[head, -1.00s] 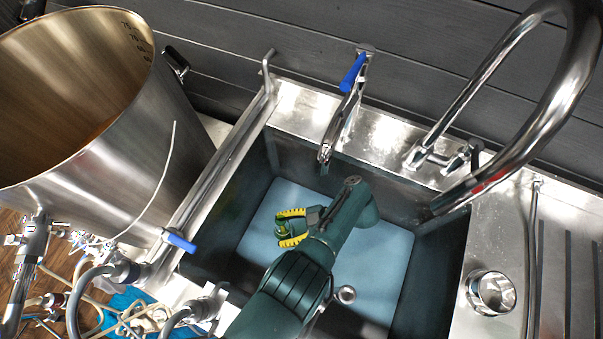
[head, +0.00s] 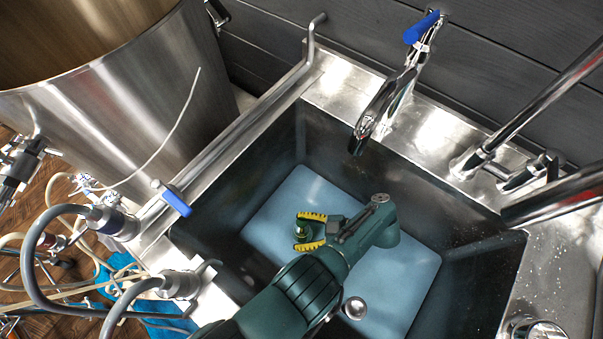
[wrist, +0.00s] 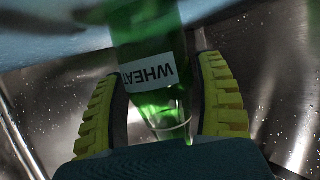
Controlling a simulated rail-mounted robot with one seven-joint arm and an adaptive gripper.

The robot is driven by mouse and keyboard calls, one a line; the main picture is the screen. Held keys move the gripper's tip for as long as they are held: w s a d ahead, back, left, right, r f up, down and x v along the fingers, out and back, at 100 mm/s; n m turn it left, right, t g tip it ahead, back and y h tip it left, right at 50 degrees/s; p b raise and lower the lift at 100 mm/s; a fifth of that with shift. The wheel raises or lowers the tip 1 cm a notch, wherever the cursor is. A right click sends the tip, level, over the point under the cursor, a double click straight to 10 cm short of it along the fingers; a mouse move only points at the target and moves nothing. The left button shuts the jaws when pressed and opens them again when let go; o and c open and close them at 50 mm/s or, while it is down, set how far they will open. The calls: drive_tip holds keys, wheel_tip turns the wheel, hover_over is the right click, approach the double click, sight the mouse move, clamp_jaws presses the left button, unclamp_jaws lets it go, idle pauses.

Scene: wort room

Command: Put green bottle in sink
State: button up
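The green bottle (wrist: 150,60) fills the middle of the wrist view, its neck towards my gripper and its white label reading WHEAT upside down. In the head view my gripper (head: 313,230) is down inside the sink (head: 245,140), over the left part of the blue bottom. Only a small green part of the bottle (head: 302,231) shows between the fingers there. Whether the bottle's base touches the bottom is hidden.
A tap with a blue handle (head: 385,95) leans over the sink's back edge. A big steel kettle (head: 125,105) stands left, near hoses (head: 50,250). A steel cup (head: 535,328) is at lower right.

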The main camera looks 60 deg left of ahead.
drive_tip(key=shift+o, duration=1)
drive_tip(key=shift+w, duration=0.1)
drive_tip(key=b+v, duration=0.4)
drive_tip(key=v, duration=0.1)
drive_tip(key=shift+w+d+r+b, duration=0.1)
drive_tip(key=shift+d+b, duration=0.1)
drive_tip(key=shift+b, duration=0.2)
